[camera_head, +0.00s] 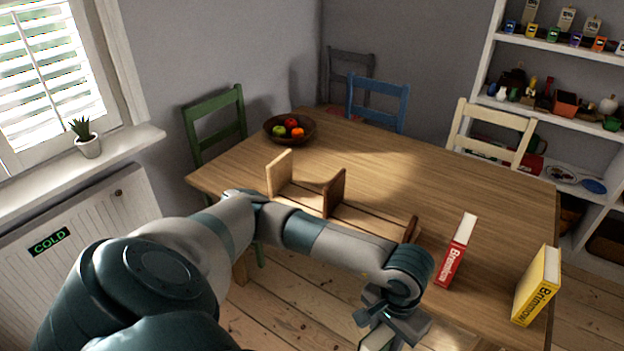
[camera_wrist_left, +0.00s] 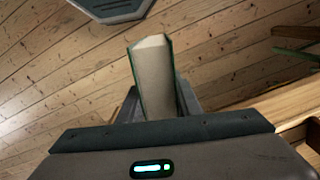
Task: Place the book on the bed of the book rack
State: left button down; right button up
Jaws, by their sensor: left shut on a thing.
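The wooden book rack (camera_head: 373,221) stands on the table, with upright dividers rising from a low bed. My left arm crosses in front of part of it. My left gripper (camera_head: 382,329) is shut on a book with a green cover (camera_wrist_left: 153,75), whose pale page edges face the left wrist camera. In the head view only a small part of this book shows at the bottom edge (camera_head: 377,341). The gripper holds it off the table's near side, over the floor, right of and nearer than the rack. My right gripper is not in view.
A red book (camera_head: 457,250) and a yellow book (camera_head: 537,286) stand upright on the wooden table (camera_head: 420,175), right of the rack. A fruit bowl (camera_head: 289,131) sits at the far left. Chairs surround the table, and shelves (camera_head: 560,45) stand behind. The table's middle is clear.

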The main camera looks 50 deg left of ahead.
aim_at(315, 201)
jog(key=j+z, duration=0.15)
jog(key=j, duration=0.35)
jog(key=k+j+z, duration=0.15)
jog(key=j, duration=0.3)
jog(key=k+j+z, duration=0.1)
jog(key=j, duration=0.4)
jog(key=k+j+z, duration=0.15)
jog(key=j, duration=0.3)
jog(key=k+j+z, duration=0.15)
jog(key=j, duration=0.3)
jog(key=k+j+z, duration=0.15)
jog(key=j, duration=0.3)
jog(key=k+j+z, duration=0.15)
jog(key=j, duration=0.25)
jog(key=k+j+z, duration=0.1)
jog(key=k+j, duration=0.2)
jog(key=j, duration=0.1)
